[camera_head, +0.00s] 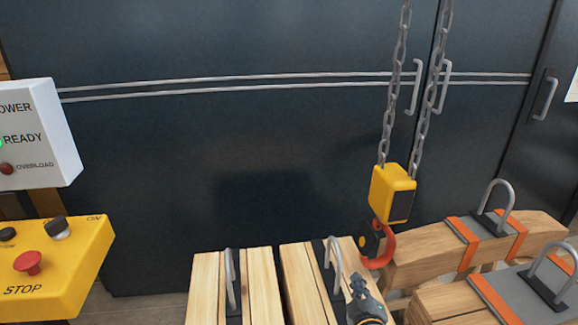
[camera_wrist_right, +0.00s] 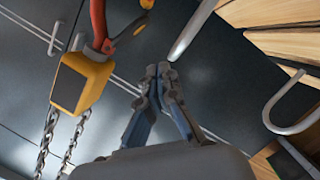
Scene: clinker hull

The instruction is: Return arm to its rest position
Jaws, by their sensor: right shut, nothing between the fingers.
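My right gripper (camera_head: 366,304) is at the bottom of the head view, in front of the wooden beams. In the right wrist view its fingers (camera_wrist_right: 164,75) are together at the tips with nothing between them. A yellow hoist block (camera_head: 393,193) with a red hook (camera_head: 380,251) hangs on two chains just above and behind the gripper. The block also shows in the right wrist view (camera_wrist_right: 80,82), left of the fingers and apart from them, with the red hook (camera_wrist_right: 98,22) above it. My left gripper is not in view.
Wooden beam stacks with metal loops stand at the bottom, one at left (camera_head: 206,285) and one at centre (camera_head: 303,285). Orange-strapped timbers (camera_head: 415,249) lie at right. A yellow control box (camera_head: 60,262) and white indicator panel (camera_head: 40,125) are at left. Dark cabinet doors (camera_head: 240,150) stand behind.

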